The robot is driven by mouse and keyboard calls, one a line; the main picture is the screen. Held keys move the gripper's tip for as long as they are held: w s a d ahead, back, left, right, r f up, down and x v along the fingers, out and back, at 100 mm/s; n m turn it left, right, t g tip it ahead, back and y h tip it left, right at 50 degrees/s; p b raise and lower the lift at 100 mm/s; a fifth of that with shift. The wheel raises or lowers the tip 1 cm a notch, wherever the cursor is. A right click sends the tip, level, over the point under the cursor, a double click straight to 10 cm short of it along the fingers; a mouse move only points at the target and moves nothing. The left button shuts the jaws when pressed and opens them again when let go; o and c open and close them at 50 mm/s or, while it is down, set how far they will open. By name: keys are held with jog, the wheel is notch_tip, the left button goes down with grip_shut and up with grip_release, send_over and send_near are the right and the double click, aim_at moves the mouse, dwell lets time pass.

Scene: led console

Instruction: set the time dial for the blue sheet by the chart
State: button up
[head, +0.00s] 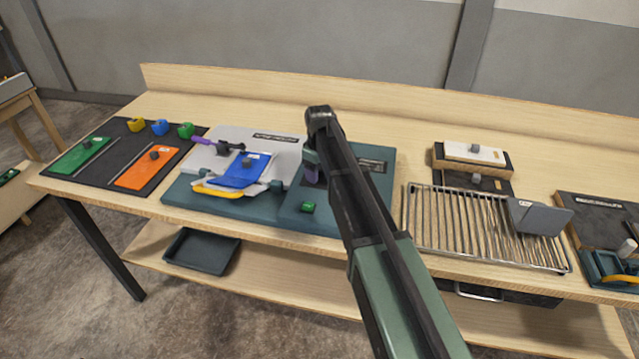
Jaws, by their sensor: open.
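The blue sheet (243,171) lies tilted on a grey and teal unit (182,190) left of centre, with a dark knob-like piece on it. Right of it is a teal console (290,213) with a small green knob or button (308,207) near its front edge and a dark label plate (372,165) at the back. My arm crosses this console and hides much of it. My gripper (313,177) hangs over the console's left part, mostly hidden behind my arm; its fingertips are not clear. I cannot make out the time dial or readable chart.
A black mat (120,158) at left holds a green sheet (82,156), an orange sheet (147,168) and small coloured blocks. A wire rack (465,228) stands right of my arm, with a grey plate (540,217) on it. A low wall runs along the bench's back.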

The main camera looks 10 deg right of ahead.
jog(key=c, duration=0.9)
jog(key=shift+m, duration=0.3)
jog(key=m, duration=0.4)
jog(key=shift+f, duration=0.1)
jog(key=shift+m, duration=2.1)
